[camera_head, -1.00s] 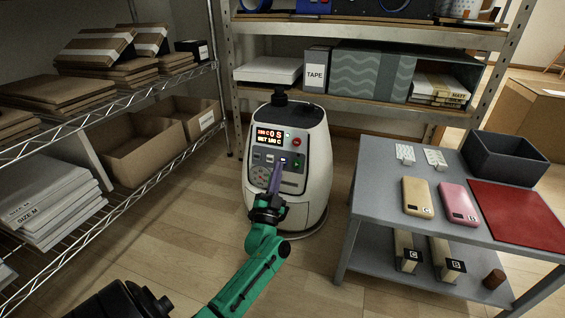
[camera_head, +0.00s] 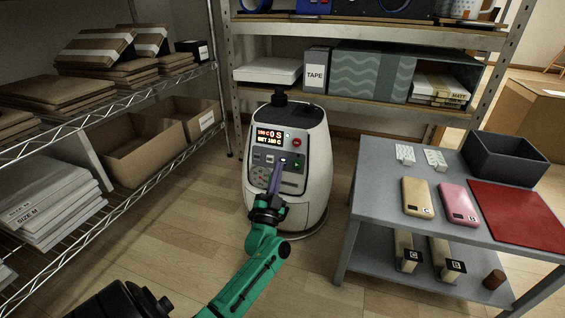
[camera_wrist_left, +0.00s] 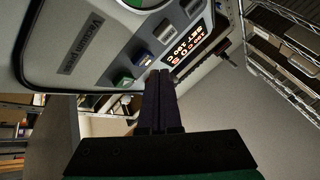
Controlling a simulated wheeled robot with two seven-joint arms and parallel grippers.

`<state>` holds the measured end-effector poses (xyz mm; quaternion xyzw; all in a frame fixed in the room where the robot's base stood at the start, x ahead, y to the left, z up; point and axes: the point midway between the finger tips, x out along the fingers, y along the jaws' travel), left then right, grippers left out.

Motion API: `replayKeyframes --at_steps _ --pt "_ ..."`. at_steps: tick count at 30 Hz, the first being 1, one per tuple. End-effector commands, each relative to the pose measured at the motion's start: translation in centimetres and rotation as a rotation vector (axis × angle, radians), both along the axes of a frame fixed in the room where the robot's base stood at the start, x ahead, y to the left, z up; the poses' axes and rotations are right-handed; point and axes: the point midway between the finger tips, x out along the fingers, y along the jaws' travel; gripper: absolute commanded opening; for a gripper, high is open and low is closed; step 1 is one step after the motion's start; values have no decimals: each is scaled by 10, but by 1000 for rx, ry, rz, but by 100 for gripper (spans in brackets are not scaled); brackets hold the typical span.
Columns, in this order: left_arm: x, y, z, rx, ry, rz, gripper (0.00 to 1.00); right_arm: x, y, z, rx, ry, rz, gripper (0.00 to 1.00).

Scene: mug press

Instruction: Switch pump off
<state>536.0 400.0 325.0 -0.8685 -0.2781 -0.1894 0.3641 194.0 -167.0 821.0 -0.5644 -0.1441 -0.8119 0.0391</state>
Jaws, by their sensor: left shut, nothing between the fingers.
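The white rounded press machine (camera_head: 318,180) stands on the floor in the middle of the head view. Which button is the pump's is unreadable.
A grey table (camera_head: 365,205) stands at the right with phone-like cases, a dark bin (camera_head: 510,160) and a red mat (camera_head: 515,210). Wire shelves (camera_head: 150,185) with boxes stand at the left, another shelf behind the machine. Bare floor lies around the machine.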

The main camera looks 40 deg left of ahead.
Motion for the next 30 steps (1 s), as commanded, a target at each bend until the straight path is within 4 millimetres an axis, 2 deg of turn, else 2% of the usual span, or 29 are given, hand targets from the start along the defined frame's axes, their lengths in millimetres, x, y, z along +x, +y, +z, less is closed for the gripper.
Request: replayKeyframes --at_steps 30 --pt "9 3 -2 0 0 0 0 1 0 -3 0 2 1 0"
